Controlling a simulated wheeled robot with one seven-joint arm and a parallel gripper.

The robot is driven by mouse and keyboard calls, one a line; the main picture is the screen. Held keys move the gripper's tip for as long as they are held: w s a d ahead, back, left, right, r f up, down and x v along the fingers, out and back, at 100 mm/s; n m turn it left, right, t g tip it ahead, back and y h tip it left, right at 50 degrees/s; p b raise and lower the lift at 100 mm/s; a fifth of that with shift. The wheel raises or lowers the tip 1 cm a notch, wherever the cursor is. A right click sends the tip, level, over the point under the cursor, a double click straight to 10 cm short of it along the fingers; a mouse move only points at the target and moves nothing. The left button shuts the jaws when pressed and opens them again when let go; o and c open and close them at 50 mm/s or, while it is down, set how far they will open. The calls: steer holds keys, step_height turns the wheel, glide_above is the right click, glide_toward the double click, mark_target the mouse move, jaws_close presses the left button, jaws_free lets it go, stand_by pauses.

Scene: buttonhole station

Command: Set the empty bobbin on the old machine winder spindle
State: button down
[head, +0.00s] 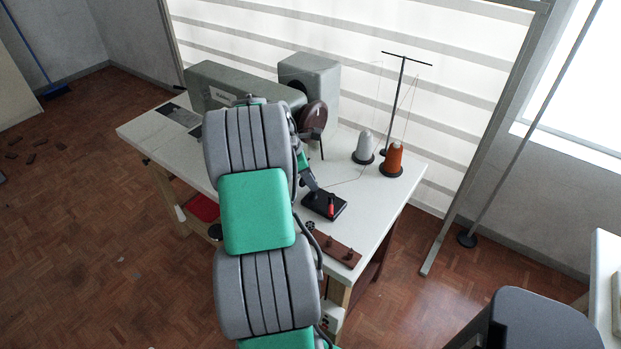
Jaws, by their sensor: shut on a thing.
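My gripper (311,183) shows in part beyond my arm, above the left edge of a small black winder base (325,206) on the white table. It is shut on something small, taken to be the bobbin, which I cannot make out. The winder base carries an upright red part (331,204). Its spindle is not clear, and I cannot tell whether the gripper touches the winder. The old grey-green sewing machine (222,85) stands at the back of the table, with a brown handwheel (314,117); my arm hides part of it.
A brown rack with dark pegs (338,248) lies at the table's front right. A grey cone (365,147) and an orange thread cone (394,160) stand by a thin thread stand (398,95). The white table (375,210) is bare at right.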

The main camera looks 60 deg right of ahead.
steer(key=shift+f, duration=0.55)
steer(key=c, duration=1.1)
jaws_free()
steer(key=shift+c, duration=0.2)
steer(key=v, duration=0.7)
steer(key=shift+w+r+p, duration=0.2)
steer(key=shift+r+p, duration=0.15)
steer(key=shift+a, duration=0.1)
